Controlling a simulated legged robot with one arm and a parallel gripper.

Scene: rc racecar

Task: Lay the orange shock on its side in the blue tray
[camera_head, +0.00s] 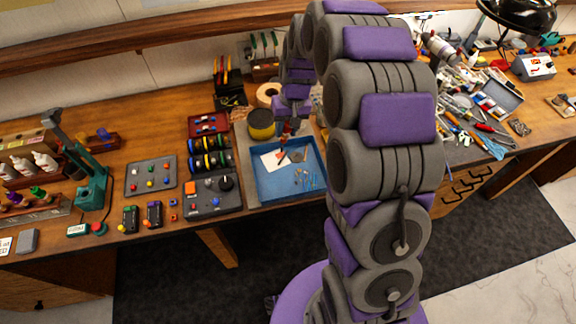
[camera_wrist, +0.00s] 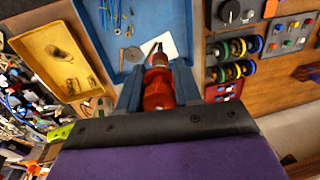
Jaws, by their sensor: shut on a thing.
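The orange shock (camera_wrist: 158,88) looks red-orange with a dark tip. My gripper (camera_wrist: 157,78) is shut on it, with one grey-blue finger on each side in the wrist view. The blue tray (camera_wrist: 184,14) lies beyond the shock there. In the head view my gripper (camera_head: 289,130) is above the back part of the blue tray (camera_head: 262,193), and the shock shows only as a small reddish shape below it. I cannot tell whether the shock touches the tray. A white sheet (camera_wrist: 166,46) and several thin blue pieces (camera_wrist: 112,14) lie in the tray.
A yellow tray (camera_wrist: 28,48) lies beside the blue one in the wrist view. A dark control box (camera_head: 214,198) and a rack of coloured spools (camera_head: 208,162) stand left of the blue tray. Scattered tools (camera_head: 480,120) crowd the bench at right. My arm hides the bench's middle.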

